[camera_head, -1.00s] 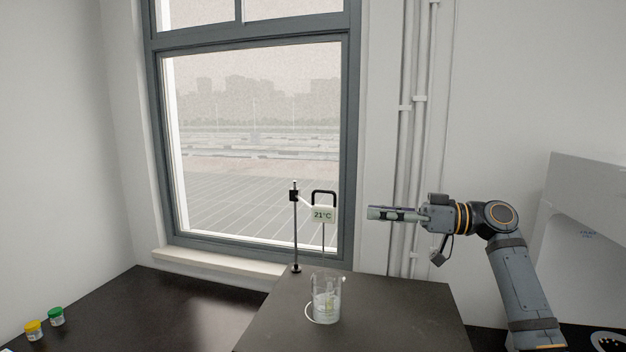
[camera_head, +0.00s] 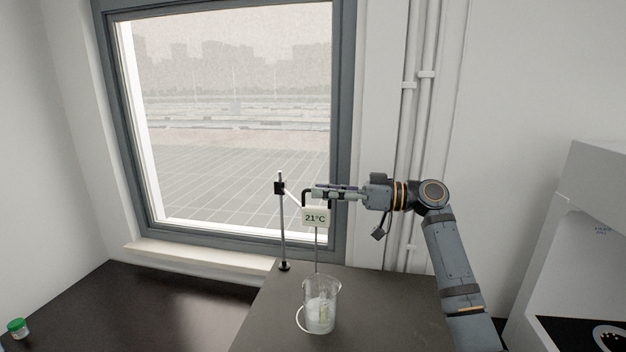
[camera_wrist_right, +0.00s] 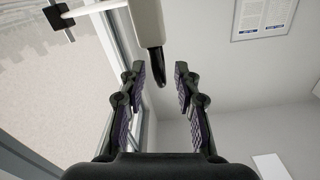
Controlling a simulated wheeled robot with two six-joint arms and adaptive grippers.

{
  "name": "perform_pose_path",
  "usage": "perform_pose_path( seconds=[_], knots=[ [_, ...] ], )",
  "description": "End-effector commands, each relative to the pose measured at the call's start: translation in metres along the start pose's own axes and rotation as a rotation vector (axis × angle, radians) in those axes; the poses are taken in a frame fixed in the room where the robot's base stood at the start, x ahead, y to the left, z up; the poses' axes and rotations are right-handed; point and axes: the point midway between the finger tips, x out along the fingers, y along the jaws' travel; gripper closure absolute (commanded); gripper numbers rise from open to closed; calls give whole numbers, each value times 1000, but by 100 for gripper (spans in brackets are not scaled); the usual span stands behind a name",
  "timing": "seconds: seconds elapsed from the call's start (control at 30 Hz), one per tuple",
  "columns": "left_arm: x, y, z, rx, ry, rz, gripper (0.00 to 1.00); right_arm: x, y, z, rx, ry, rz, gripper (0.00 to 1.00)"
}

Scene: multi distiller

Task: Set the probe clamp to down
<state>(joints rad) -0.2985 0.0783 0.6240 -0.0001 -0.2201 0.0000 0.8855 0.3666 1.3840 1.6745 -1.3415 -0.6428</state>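The probe clamp, a white box (camera_head: 316,217) reading 21°C with a black handle (camera_head: 305,198) on top, is held by a side arm on an upright stand rod (camera_head: 282,225). A thin probe (camera_head: 317,250) hangs from the box above a glass beaker (camera_head: 321,305). My right gripper (camera_head: 318,191) is level with the handle's top, coming from the right. My left gripper is out of view.
The beaker stands on a dark raised bench (camera_head: 385,300). A green-capped jar (camera_head: 17,328) is at the far left on the lower counter. The window (camera_head: 230,130) is behind the stand. A white machine (camera_head: 575,240) stands at the right.

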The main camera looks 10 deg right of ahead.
Motion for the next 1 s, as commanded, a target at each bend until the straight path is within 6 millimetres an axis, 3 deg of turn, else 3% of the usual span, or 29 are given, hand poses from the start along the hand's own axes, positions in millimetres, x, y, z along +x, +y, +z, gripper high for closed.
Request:
perform_pose_path(
  seconds=[0.03,0.2,0.5,0.73,1.0],
  knots=[
    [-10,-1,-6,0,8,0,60,10,-2,-5,2,1,-3,68],
    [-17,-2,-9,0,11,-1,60,27,-1,-2,1,0,-1,68],
    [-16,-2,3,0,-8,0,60,30,0,1,0,-2,1,68],
    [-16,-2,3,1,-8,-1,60,30,0,1,0,-1,1,98],
    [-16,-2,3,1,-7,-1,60,30,0,1,0,-1,0,100]
  ],
)
